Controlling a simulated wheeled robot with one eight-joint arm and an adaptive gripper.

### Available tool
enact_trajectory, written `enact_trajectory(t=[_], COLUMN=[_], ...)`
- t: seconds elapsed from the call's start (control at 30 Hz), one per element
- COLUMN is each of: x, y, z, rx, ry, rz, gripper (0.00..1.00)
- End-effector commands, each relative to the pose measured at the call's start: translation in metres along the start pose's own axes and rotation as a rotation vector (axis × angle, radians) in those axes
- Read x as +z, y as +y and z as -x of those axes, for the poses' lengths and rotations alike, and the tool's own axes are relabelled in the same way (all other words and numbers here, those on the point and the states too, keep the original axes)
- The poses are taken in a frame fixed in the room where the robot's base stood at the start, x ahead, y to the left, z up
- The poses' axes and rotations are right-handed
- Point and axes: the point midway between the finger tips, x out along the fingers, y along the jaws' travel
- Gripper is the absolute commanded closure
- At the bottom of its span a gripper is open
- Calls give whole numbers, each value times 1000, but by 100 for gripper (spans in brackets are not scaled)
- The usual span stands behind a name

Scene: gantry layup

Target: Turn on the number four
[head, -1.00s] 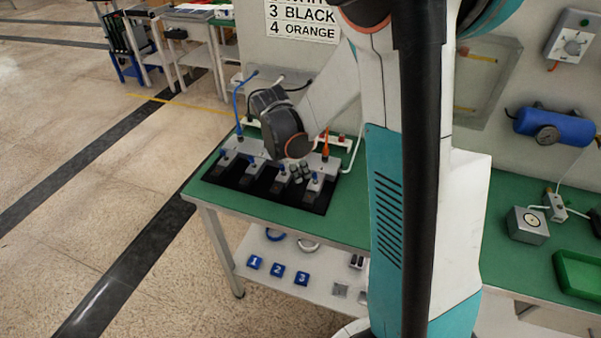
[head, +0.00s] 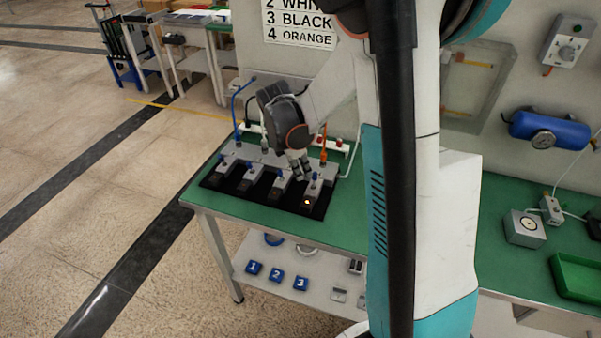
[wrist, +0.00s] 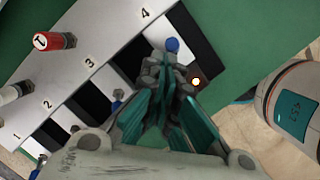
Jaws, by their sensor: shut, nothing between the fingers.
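The number four label (wrist: 145,12) is on a light grey panel in the wrist view. In line with it, the number four unit has a blue-tipped switch (wrist: 171,45) and a glowing orange lamp (wrist: 196,82). In the head view this is the rightmost unit, with its blue-tipped switch (head: 314,176) and lit lamp (head: 307,202). My gripper (head: 304,175) is shut and empty, just left of that switch. In the wrist view my gripper (wrist: 170,70) has its fingertips close to the switch; I cannot tell whether they touch it.
The other units stand left on the black base (head: 228,184) on the green table (head: 345,215). An orange plug (head: 323,152) and a blue cable (head: 236,110) rise behind. A wall sign (head: 300,25) lists numbers with colours. A blue tank (head: 550,128) is at right.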

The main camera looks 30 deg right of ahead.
Motion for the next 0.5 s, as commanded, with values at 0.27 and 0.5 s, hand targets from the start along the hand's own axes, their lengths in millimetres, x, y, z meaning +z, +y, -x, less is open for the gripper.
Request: enact_trajectory(t=[0.27,0.5], x=[0,2], y=[0,0], z=[1,10], rx=[0,0], ry=[0,0], rz=[0,0], gripper=[100,100])
